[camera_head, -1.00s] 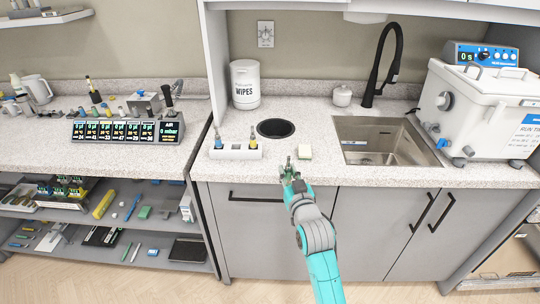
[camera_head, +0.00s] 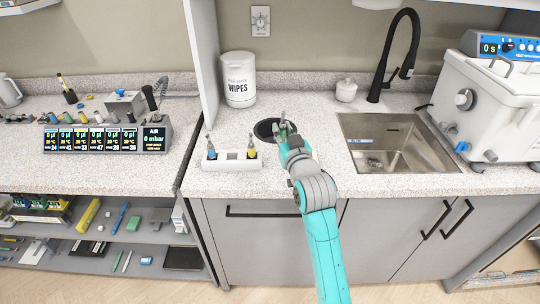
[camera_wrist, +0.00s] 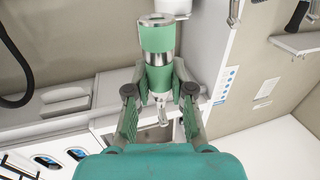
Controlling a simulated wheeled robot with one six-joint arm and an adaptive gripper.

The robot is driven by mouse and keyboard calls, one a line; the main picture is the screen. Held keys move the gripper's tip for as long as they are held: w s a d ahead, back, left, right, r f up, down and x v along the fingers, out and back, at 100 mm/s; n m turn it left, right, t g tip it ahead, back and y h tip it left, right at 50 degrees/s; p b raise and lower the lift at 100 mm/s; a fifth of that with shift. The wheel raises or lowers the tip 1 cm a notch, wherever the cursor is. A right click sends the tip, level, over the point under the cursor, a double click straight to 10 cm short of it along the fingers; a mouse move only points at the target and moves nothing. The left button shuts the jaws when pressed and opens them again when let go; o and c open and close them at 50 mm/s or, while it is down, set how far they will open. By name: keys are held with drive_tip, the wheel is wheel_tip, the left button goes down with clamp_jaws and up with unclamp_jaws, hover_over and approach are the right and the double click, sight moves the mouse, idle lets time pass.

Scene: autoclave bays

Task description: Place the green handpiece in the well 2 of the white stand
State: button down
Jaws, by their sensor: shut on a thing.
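The green handpiece (camera_wrist: 158,65), a green cylinder with silver bands and a metal tip, stands between the fingers of my gripper (camera_wrist: 158,108) in the wrist view. My gripper is shut on it. In the head view my gripper (camera_head: 284,136) is over the counter, to the right of the white stand (camera_head: 230,163) and apart from it. The handpiece shows there only as a small grey-green piece (camera_head: 283,124). The stand holds a blue-marked handpiece (camera_head: 211,150) at its left end and a yellow-marked one (camera_head: 251,150) towards its right. The wells between them look empty; their numbers cannot be read.
The sink (camera_head: 385,143) and black tap (camera_head: 386,60) are to the right. A partition panel (camera_head: 203,60) rises left of the tub.

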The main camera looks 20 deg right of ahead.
wheel_tip(320, 180, down, 10)
drive_tip(key=shift+r, duration=0.1)
idle(0.4)
drive_tip(key=c, duration=1)
unclamp_jaws()
drive_tip(key=s, duration=1.2)
drive_tip(key=shift+a, duration=0.3)
